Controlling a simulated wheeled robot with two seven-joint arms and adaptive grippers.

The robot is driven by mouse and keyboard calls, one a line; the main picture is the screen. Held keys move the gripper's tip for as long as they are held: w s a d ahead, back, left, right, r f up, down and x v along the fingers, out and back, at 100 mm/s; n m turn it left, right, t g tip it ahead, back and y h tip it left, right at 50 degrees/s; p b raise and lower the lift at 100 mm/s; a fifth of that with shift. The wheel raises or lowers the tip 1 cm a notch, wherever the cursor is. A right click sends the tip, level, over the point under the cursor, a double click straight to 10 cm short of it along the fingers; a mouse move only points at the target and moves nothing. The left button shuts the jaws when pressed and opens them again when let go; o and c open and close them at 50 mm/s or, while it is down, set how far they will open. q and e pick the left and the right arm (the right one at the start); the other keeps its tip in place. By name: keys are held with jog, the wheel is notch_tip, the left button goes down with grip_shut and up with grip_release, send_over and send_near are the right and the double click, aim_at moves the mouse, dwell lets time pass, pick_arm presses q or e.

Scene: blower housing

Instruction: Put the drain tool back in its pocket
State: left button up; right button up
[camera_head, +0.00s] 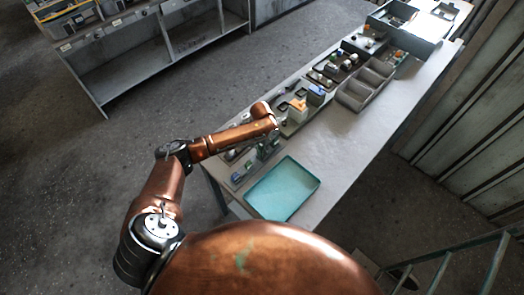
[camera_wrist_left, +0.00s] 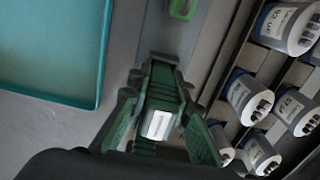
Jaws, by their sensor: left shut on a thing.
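My left gripper (camera_wrist_left: 158,115) has green fingers and is shut on a small piece with a white face, which I take to be the drain tool (camera_wrist_left: 157,125). Most of the tool is hidden between the fingers. In the head view, my left gripper (camera_head: 264,150) is low over the near left part of the bench, just beyond the teal tray (camera_head: 284,190); the tool cannot be made out there. I cannot pick out its pocket for sure. My right gripper is not in view.
The left wrist view shows the tray's corner (camera_wrist_left: 98,60) at left and a rack of labelled white-and-blue cylinders (camera_wrist_left: 250,98) at right. A grey divided bin (camera_head: 366,86) stands farther along the bench (camera_head: 345,140), whose middle is clear.

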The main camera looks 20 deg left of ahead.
pick_arm(q)
jog(key=o, duration=1)
jog(key=shift+r, duration=0.15)
notch_tip(320, 180, up, 12)
jog(key=shift+f, duration=0.15)
jog(key=shift+f, duration=0.1)
